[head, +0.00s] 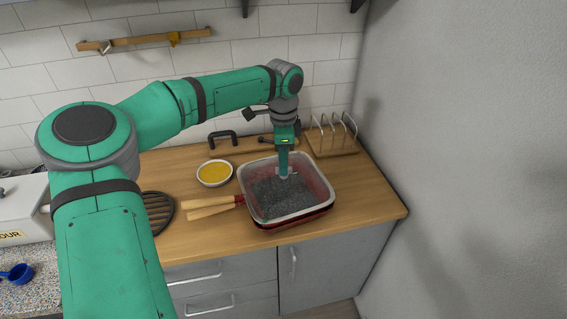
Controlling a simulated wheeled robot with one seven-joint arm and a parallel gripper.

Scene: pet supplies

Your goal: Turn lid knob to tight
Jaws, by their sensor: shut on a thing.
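My gripper (284,174) points straight down over the far part of a red, rectangular container (318,212) with a pale, see-through rim. The container stands on the wooden counter and shows dark grey, grainy contents. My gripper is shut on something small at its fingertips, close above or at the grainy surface. The fingers hide what it holds, and I cannot tell whether it is a lid knob. I cannot make out a separate lid or any tightness mark.
Left of the container are wooden-handled tools (212,208) and a white bowl of yellow stuff (214,173). Behind are a black handle (222,136) and a wire rack (331,137). A dark round grate (157,211) is partly behind my arm. The front right counter is clear.

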